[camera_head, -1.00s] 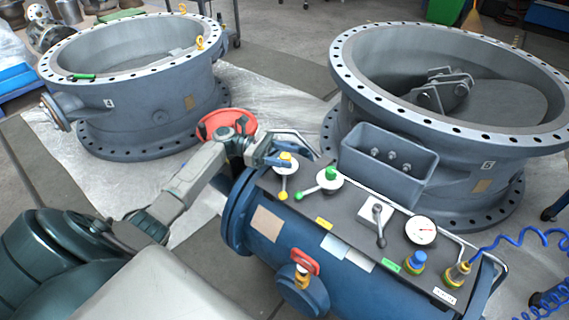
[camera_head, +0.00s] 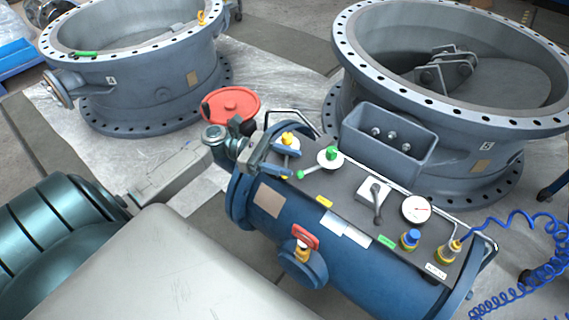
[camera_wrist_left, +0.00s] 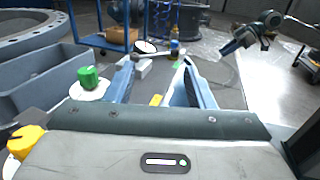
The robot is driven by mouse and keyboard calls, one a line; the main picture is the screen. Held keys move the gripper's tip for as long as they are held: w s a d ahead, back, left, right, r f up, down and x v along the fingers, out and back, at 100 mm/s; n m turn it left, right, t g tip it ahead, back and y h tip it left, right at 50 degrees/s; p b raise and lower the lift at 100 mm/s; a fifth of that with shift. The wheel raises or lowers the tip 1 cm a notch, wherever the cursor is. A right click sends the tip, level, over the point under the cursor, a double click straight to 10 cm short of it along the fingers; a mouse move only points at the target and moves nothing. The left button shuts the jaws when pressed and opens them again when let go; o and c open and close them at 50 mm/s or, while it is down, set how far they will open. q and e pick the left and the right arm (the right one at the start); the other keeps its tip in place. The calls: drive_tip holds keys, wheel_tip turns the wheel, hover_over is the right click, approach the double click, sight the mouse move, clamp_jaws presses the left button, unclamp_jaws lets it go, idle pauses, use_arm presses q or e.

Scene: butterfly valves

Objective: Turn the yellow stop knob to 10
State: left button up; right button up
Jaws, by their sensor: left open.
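The yellow stop knob (camera_head: 287,138) sits on a white dial at the left end of the dark panel on the blue cylinder. Its pointer and the dial's near side are hidden by my left gripper (camera_head: 290,163). That gripper is open, with its fingers over the panel just on the near side of the knob. In the left wrist view the yellow knob (camera_wrist_left: 25,143) is at the lower left, outside the open fingers of the left gripper (camera_wrist_left: 158,85). What looks like my right gripper (camera_wrist_left: 232,46) is far off at the upper right there; its jaws are unclear.
The green knob (camera_head: 330,154) stands just right of the yellow one. A grey lever (camera_head: 376,200), a gauge (camera_head: 416,209) and a blue knob (camera_head: 410,238) follow along the panel. A red handwheel (camera_head: 231,104) is behind my wrist. Large valve bodies stand behind.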

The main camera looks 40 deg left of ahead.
sight(286, 137)
use_arm(q)
drive_tip(key=shift+s+d+r, duration=0.1)
drive_tip(key=shift+s+d, duration=0.25)
drive_tip(key=shift+s, duration=0.2)
drive_tip(key=shift+s+d, duration=0.35)
drive_tip(key=shift+s, duration=0.2)
use_arm(e)
drive_tip(key=shift+d+r, duration=0.1)
drive_tip(key=shift+d, duration=0.05)
